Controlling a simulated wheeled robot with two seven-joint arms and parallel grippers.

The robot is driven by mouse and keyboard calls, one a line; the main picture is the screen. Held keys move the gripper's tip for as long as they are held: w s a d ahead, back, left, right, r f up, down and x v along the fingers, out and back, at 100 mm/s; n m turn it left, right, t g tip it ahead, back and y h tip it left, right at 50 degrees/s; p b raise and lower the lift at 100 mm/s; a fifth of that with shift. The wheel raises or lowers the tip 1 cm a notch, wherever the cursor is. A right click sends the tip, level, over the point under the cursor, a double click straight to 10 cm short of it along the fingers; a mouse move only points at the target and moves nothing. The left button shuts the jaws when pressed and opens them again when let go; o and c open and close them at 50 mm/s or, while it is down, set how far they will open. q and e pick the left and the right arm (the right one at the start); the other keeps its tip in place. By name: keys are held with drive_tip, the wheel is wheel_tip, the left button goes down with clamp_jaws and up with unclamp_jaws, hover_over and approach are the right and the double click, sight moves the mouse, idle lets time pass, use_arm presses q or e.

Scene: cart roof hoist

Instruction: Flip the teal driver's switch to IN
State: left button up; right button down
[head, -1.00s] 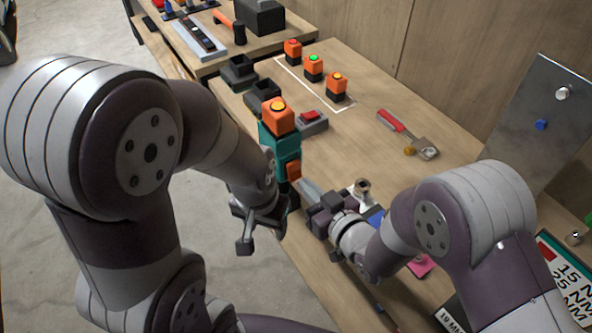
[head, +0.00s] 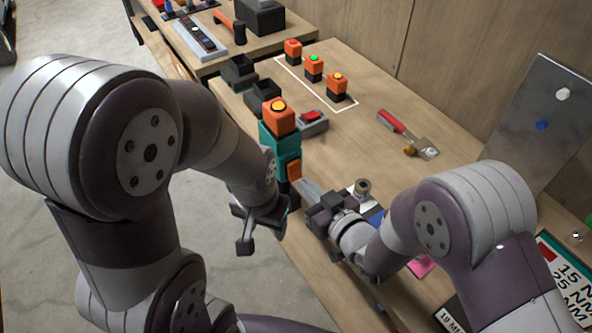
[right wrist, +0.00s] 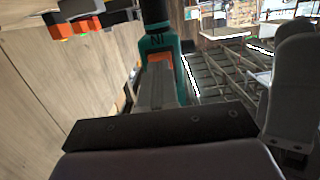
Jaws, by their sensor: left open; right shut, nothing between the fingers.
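The teal driver (head: 283,146) is upright near the table's front edge, topped by an orange block with a yellow button (head: 279,117). An orange switch piece (head: 294,170) is on its side; in the right wrist view the orange piece (right wrist: 159,57) is below dark lettering that looks like "IN" upside down. My left gripper (head: 262,222) is open at the driver's lower end, which it partly hides. My right gripper (head: 303,187) is shut and empty, its fingertips at the orange piece. In the right wrist view its grey fingers (right wrist: 156,86) overlap that piece; contact cannot be told.
A grey block with a red top (head: 312,122) and black holders (head: 262,95) are behind the driver. Several orange blocks (head: 314,68) stand along a white outline. A red-handled tool (head: 405,132) lies to the right. A metal panel (head: 538,110) stands at the right.

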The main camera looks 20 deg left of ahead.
drive_tip(key=shift+b+x, duration=0.4)
drive_tip(key=shift+x, duration=0.6)
idle(0.8)
drive_tip(key=p+v, duration=0.1)
drive_tip(key=v, duration=0.6)
drive_tip(key=shift+f, duration=0.1)
idle(0.5)
